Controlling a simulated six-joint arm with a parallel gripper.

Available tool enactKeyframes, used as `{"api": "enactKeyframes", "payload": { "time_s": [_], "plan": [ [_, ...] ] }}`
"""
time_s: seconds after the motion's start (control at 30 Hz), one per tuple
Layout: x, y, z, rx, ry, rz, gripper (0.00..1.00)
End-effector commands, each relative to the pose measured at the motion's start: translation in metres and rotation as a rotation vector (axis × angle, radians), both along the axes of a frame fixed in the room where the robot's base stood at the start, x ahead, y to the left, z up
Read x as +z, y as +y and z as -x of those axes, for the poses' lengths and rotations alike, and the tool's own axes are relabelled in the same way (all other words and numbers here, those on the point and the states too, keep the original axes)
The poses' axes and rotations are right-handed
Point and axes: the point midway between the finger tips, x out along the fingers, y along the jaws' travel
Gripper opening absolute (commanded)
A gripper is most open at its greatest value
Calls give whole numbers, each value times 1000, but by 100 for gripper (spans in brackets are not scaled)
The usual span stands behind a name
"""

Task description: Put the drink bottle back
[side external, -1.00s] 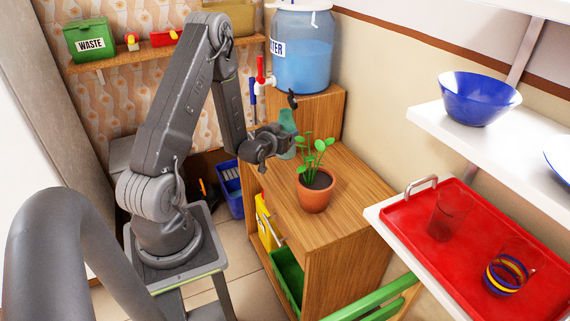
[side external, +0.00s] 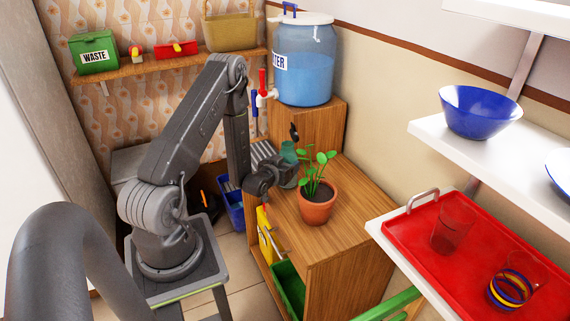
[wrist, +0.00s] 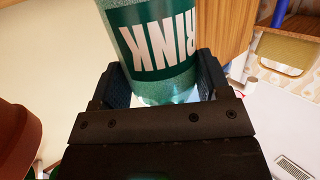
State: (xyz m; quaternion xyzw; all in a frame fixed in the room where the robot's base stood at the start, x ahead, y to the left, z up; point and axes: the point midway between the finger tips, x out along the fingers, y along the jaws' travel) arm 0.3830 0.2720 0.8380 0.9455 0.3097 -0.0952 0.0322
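The teal drink bottle (side external: 288,151) with a dark top is upright or nearly so at the left rear part of the wooden cabinet top, behind the potted plant. My gripper (side external: 284,176) is around its lower part, from the left side. In the wrist view, the bottle (wrist: 152,45) fills the space between the two black fingers of my gripper (wrist: 165,85), with the white letters RINK upside down on its label. The fingers appear closed on it. I cannot tell whether its base touches the cabinet top.
The potted plant (side external: 317,203) stands close in front of the bottle on the wooden cabinet (side external: 345,222). The water dispenser (side external: 304,65) stands on a raised wooden block behind. A red tray (side external: 460,270) with glasses lies at the right.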

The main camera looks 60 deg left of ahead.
Motion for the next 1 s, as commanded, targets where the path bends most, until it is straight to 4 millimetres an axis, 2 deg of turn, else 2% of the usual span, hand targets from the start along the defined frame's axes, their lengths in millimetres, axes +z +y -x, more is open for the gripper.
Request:
{"api": "enactKeyframes", "payload": {
  "time_s": [0.03, 0.27, 0.57, 0.77, 1.0],
  "plan": [
    [0, 0, 0, 0, 1, 1, 75],
    [0, 0, 0, 0, 1, 1, 95],
    [4, 0, 0, 0, 0, 0, 95],
    [9, -17, 24, 0, 3, 4, 95],
    [19, -47, 65, 1, 4, 4, 95]
  ]
}}
